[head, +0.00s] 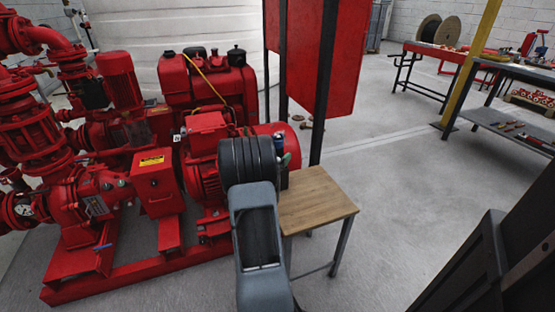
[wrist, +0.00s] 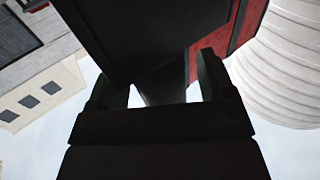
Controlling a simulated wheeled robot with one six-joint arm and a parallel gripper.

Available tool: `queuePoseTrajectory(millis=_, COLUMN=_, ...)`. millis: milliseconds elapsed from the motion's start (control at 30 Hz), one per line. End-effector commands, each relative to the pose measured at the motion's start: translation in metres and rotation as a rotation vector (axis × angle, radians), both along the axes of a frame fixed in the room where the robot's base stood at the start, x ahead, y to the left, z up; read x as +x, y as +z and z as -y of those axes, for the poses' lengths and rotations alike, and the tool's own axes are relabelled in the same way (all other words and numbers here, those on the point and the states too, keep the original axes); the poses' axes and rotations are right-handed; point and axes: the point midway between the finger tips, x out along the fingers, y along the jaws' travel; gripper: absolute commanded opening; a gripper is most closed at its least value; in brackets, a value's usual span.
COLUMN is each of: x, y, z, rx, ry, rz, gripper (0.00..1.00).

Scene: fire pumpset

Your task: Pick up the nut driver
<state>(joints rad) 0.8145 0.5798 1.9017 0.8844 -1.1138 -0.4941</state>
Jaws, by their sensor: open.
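My gripper (wrist: 163,75) is open in the wrist view. Its two dark fingers stand apart, with a large dark surface in front of them. A small grey tapered shape shows between the fingers; I cannot tell what it is. In the head view my grey and black arm reaches to the back left corner of a small wooden-topped table (head: 318,200), and it hides most of the gripper. A small blue and green patch (head: 281,150) shows beside the arm's end, too small to name. I cannot make out the nut driver for certain.
Red pump machinery (head: 208,150) stands close on the left. A red panel (head: 325,60) on dark posts rises behind the table. A workbench (head: 515,72) at the right has several tools (head: 512,127) on its lower shelf. The floor between is clear.

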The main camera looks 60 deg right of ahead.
Motion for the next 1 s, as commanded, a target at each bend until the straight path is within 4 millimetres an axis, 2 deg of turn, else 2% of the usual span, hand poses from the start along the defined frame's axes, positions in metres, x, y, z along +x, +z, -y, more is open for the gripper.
queuePoseTrajectory(millis=200, x=0.0, y=0.0003, z=0.0003, rx=0.0, ry=0.0, rz=0.0, gripper=0.74)
queuePoseTrajectory(millis=800, x=0.0001, y=0.0001, z=0.0, rx=0.0, ry=0.0, rz=0.0, gripper=0.17)
queuePoseTrajectory(millis=1000, x=0.0003, y=0.0023, z=0.0003, rx=-0.003, ry=0.0, rz=0.001, gripper=0.17)
